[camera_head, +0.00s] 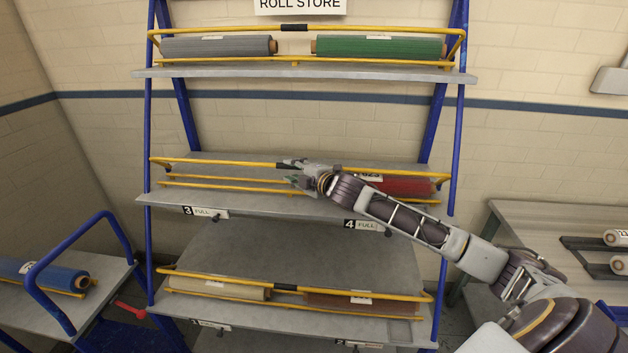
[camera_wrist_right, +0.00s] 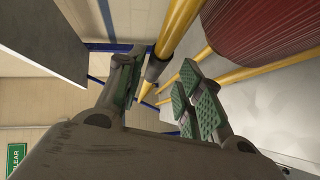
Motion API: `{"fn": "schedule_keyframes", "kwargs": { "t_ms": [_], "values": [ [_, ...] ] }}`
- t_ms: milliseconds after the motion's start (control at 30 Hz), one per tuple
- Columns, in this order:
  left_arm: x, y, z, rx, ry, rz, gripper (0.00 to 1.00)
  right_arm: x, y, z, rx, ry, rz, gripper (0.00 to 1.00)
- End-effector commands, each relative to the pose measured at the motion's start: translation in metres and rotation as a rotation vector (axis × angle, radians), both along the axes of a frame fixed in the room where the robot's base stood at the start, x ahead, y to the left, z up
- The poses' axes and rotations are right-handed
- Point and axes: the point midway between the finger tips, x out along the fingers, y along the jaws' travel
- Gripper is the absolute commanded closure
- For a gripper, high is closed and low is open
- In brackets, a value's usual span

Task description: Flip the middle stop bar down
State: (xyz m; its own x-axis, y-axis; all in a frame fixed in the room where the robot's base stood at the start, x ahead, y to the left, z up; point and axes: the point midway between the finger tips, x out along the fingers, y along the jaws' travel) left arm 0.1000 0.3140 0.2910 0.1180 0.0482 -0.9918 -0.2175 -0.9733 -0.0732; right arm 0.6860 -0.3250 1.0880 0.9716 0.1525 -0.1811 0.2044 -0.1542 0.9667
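The middle stop bar (camera_head: 215,162) is a yellow bar along the front of the middle shelf (camera_head: 165,199), raised above the lower yellow rails. My right gripper (camera_head: 289,172) is at its middle, by its black grip. In the right wrist view the yellow bar (camera_wrist_right: 180,22) and its black grip (camera_wrist_right: 155,68) run between the green-padded fingers of the right gripper (camera_wrist_right: 160,92). The fingers stand apart, with the bar between them; I see no firm closing on it. My left gripper is not in view.
A red roll (camera_head: 405,187) lies on the middle shelf behind my right arm. The top shelf holds a grey roll (camera_head: 215,47) and a green roll (camera_head: 380,47). The bottom shelf has its own yellow stop bar (camera_head: 210,276). A cart with a blue roll (camera_head: 40,274) stands left.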

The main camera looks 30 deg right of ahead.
Motion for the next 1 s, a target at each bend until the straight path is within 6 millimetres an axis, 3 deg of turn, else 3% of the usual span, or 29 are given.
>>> {"fn": "schedule_keyframes", "kwargs": {
  "t_ms": [1000],
  "values": [
    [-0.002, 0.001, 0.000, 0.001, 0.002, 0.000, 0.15, -0.053, -0.008, 0.009, -0.001, 0.002, 0.001, 0.64]
  ]
}}
